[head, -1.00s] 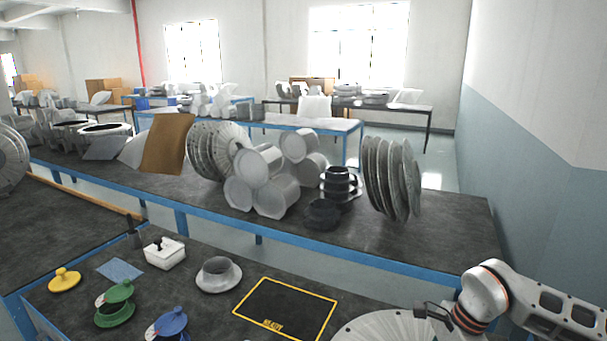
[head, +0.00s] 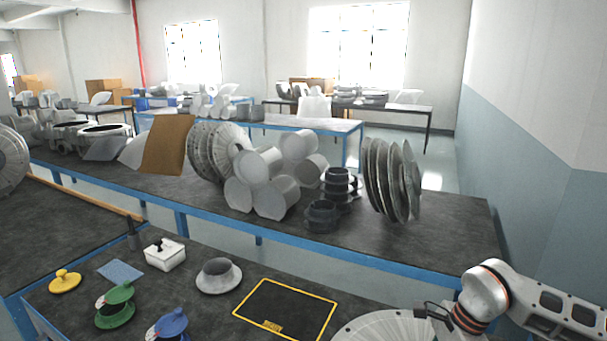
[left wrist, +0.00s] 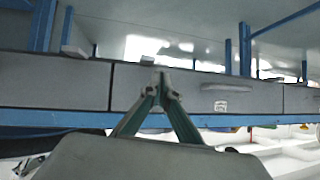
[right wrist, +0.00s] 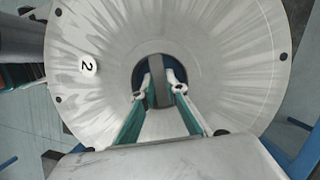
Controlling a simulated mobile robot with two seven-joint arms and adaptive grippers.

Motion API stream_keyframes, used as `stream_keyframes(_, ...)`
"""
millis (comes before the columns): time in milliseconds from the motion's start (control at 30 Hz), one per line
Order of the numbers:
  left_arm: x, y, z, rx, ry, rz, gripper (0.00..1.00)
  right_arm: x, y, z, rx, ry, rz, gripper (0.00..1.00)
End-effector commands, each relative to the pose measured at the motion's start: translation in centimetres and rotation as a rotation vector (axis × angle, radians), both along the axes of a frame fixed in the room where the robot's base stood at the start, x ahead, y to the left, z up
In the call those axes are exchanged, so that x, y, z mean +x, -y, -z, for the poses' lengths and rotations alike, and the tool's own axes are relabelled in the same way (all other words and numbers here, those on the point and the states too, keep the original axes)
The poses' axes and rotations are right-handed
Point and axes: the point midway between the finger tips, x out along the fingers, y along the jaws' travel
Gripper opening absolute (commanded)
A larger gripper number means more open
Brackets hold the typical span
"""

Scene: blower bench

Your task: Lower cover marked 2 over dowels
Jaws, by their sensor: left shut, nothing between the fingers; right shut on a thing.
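The cover marked 2 (right wrist: 215,60) is a large pale metal disc with a round centre opening and a black "2" on a white spot. My right gripper (right wrist: 161,88) is shut on a grey bar at the centre of the cover. Small dark round spots sit near the rim; I cannot tell whether they are holes or dowel ends. In the head view, part of a pale disc (head: 385,328) shows at the bottom edge beside my right arm. My left gripper (left wrist: 160,85) is shut and empty, facing a grey bench front. What lies under the cover is hidden.
On the near bench are a yellow-edged black mat (head: 287,309), a grey flanged part (head: 218,276), a white box (head: 165,255), and yellow (head: 65,281), green (head: 115,307) and blue (head: 172,325) knobbed parts. A blue-edged bench (head: 400,250) with stacked parts stands behind.

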Motion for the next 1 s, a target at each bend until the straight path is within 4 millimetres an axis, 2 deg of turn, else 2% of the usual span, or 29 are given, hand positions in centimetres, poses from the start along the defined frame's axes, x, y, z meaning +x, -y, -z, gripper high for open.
stream_keyframes(533,0.04,0.01,-0.67,0.000,0.001,0.000,0.00,0.17,-0.06,-1.14,0.003,0.006,0.000,0.00)
stream_keyframes(1000,0.07,0.01,-0.78,-0.001,0.002,0.000,0.00,0.16,-0.06,-1.20,0.003,0.006,0.000,0.00)
